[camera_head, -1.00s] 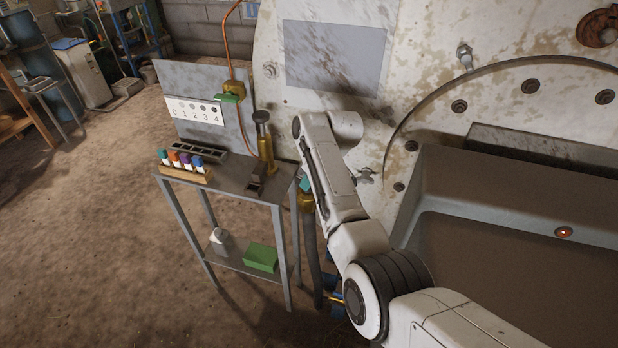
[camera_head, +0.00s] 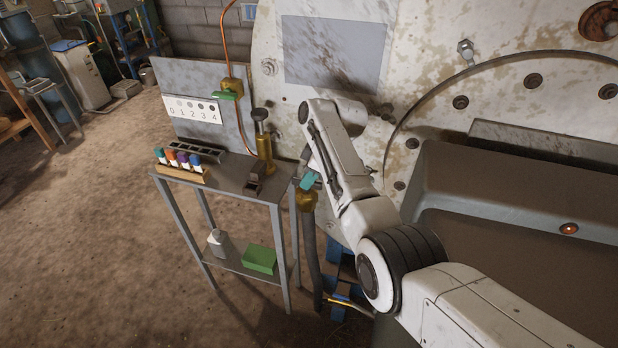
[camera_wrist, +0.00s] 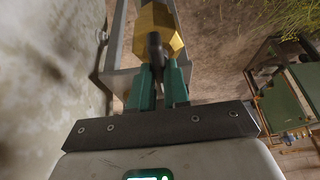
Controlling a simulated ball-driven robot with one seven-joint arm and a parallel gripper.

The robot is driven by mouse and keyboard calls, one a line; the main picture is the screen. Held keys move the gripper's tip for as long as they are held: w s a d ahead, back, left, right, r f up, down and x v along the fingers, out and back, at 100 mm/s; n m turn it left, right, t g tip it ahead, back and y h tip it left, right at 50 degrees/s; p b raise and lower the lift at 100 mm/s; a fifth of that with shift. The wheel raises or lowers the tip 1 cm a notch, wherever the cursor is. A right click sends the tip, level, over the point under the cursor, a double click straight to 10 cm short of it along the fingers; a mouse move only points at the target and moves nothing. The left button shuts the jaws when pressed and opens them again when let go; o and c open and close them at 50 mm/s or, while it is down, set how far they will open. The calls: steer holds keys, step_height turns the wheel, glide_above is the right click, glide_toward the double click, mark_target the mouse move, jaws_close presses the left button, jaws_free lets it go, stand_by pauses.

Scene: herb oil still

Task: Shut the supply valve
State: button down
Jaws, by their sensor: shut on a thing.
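The brass valve (camera_head: 307,199) sits on an upright grey pipe beside the right end of the small metal table. In the wrist view its faceted brass body (camera_wrist: 158,28) is just beyond my fingers, with a dark lever handle (camera_wrist: 155,52) pointing toward me. My gripper (camera_wrist: 158,80) has teal fingers on both sides of this handle and is shut on it. In the head view my gripper (camera_head: 309,181) shows as a teal patch right above the brass body. My arm hides part of the area behind it, and the handle cannot be made out there.
The metal table (camera_head: 228,178) carries a rack of coloured vials (camera_head: 181,166) and a brass stand (camera_head: 264,150). A green box (camera_head: 259,260) and a white bottle (camera_head: 217,241) are on its lower shelf. The large white tank (camera_head: 440,25) stands close behind my arm. Open floor lies left.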

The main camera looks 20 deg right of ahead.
steer(key=shift+r, duration=0.1)
steer(key=c, duration=1.1)
jaws_free()
steer(key=v, duration=1)
steer(key=shift+s+d+r, duration=0.1)
steer(key=shift+d+r, duration=0.05)
steer(key=shift+r, duration=0.1)
